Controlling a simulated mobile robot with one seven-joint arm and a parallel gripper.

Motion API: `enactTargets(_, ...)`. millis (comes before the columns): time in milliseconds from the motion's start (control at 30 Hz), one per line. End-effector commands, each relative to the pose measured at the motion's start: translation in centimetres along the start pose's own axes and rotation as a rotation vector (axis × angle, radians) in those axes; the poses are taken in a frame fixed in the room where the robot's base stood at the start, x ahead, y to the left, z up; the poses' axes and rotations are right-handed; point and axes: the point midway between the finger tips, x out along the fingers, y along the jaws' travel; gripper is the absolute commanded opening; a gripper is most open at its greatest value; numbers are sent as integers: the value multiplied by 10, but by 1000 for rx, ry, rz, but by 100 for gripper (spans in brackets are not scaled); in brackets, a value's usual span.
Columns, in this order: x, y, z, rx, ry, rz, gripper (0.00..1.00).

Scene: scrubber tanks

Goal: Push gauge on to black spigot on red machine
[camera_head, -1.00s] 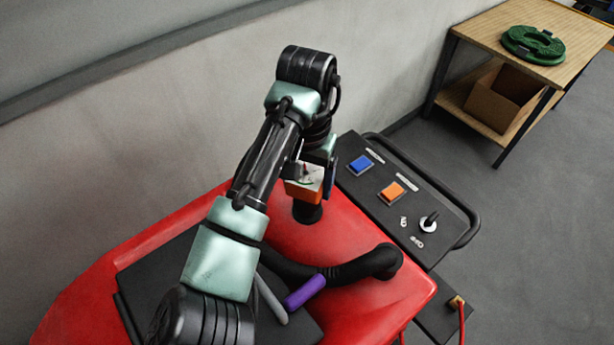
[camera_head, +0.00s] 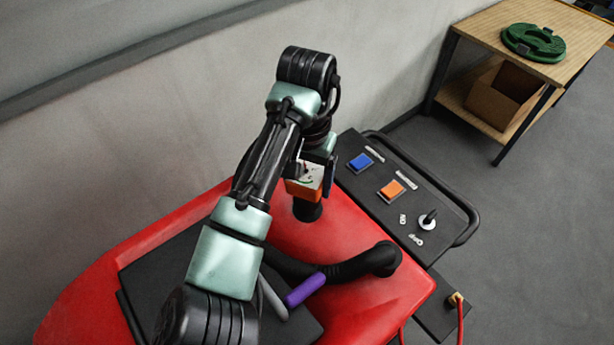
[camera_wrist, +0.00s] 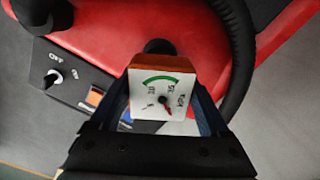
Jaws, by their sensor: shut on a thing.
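The gauge (camera_wrist: 160,92) has a white dial face with a green arc and a red needle, and an orange body. In the wrist view it sits between the two fingers of my gripper (camera_wrist: 165,110), which is shut on it. In the head view the gauge (camera_head: 304,186) is partly covered by my arm. The black spigot (camera_head: 307,210) stands on the red machine (camera_head: 345,235) directly below the gauge. In the wrist view the spigot (camera_wrist: 158,46) shows just beyond the gauge's edge. I cannot tell whether gauge and spigot touch.
A black control panel (camera_head: 425,205) with blue and orange buttons and a knob lies to the right. A black hose (camera_head: 350,269) and a purple handle (camera_head: 306,290) lie in front.

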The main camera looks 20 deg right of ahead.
Motion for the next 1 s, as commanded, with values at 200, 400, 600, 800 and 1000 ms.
enactTargets(200,4,0,0,0,0,0,24)
enactTargets(400,11,0,0,-1,0,0,24)
enactTargets(600,17,0,0,-1,-1,1,24)
enactTargets(800,24,0,0,-1,-2,1,24)
enactTargets(1000,30,0,1,-1,-3,1,24)
